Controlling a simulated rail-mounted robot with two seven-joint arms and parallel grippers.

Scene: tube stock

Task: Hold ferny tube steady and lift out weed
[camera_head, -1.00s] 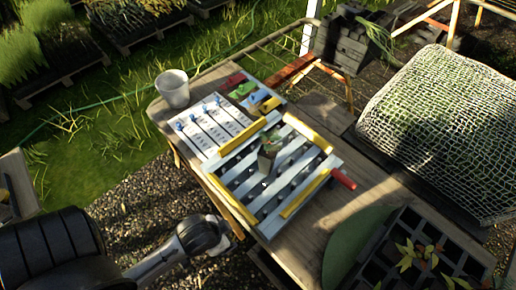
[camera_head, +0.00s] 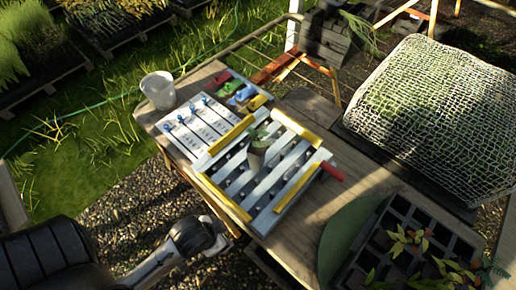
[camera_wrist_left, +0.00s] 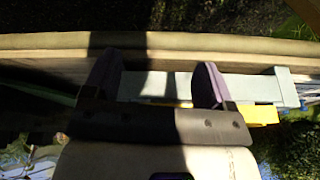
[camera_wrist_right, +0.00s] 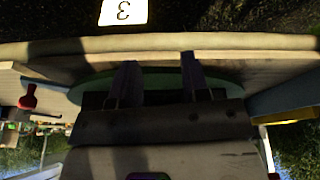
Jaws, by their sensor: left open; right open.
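A grey-green tube (camera_head: 257,155) with a small green plant (camera_head: 262,136) at its top stands in the slatted rack (camera_head: 290,134) with yellow bars, in the head view. Fern and weed cannot be told apart at this size. My left gripper (camera_wrist_left: 155,88) is open and empty in the left wrist view, near a wooden board edge and a pale grey bar. My right gripper (camera_wrist_right: 157,85) is open and empty in the right wrist view, over the table edge and green disc (camera_wrist_right: 150,82). Neither gripper is seen at the tube; the head view shows no fingertips.
A white pot (camera_head: 158,90) stands at the table's back left, beside a labelled white board (camera_head: 195,128) with blue clips. A dark cell tray (camera_head: 415,215) is front right; a netted frame (camera_head: 425,110) stands right.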

